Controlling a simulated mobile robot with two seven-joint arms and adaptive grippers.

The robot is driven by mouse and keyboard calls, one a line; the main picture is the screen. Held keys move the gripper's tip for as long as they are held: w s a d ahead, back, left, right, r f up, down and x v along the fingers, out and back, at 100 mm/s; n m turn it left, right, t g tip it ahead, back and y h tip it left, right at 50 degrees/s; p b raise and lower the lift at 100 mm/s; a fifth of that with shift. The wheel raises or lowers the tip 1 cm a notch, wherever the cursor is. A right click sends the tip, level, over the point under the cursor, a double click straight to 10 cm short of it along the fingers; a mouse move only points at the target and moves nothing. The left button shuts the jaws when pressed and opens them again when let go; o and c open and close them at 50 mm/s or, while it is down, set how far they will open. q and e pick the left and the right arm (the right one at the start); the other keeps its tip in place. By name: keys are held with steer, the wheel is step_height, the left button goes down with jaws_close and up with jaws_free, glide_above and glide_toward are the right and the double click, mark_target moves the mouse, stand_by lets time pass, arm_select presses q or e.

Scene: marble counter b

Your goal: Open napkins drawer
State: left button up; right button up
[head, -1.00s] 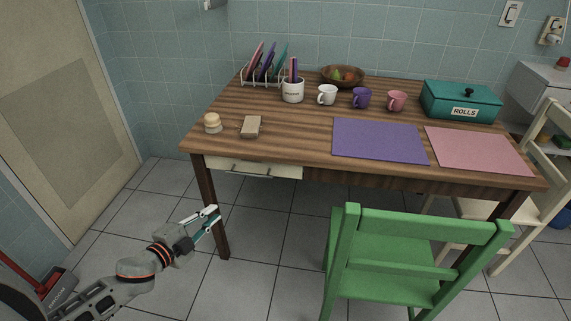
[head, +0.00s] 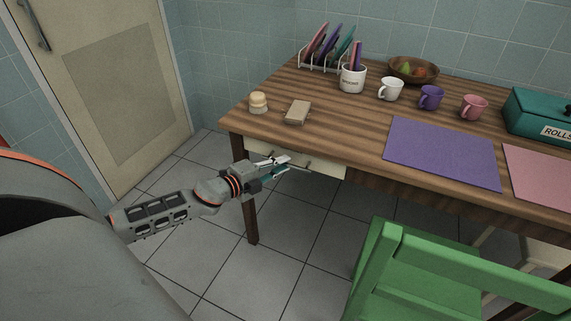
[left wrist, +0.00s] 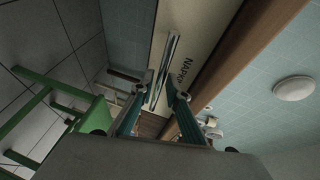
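The napkins drawer (head: 328,170) has a cream front under the table's left end and looks closed. In the left wrist view its front (left wrist: 196,48) shows part of the lettering "NAPK" and a metal bar handle (left wrist: 170,55). My left gripper (head: 283,166) is in front of the drawer's left part and hides some of it. In the left wrist view the left gripper's fingers (left wrist: 160,88) are apart, with the handle lined up between their tips. I cannot tell whether they touch the handle. My right gripper is not in view.
The wooden table (head: 340,125) holds a sponge-like block (head: 298,111), mugs, a plate rack and placemats. A table leg (head: 250,215) stands below my left gripper. A green chair (head: 400,275) is to the right. The floor before the drawer is clear.

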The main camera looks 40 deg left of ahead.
arm_select(q)
steer(key=shift+w+d+f, duration=0.1)
steer(key=shift+w, duration=0.6)
jaws_close()
steer(key=shift+d, duration=0.1)
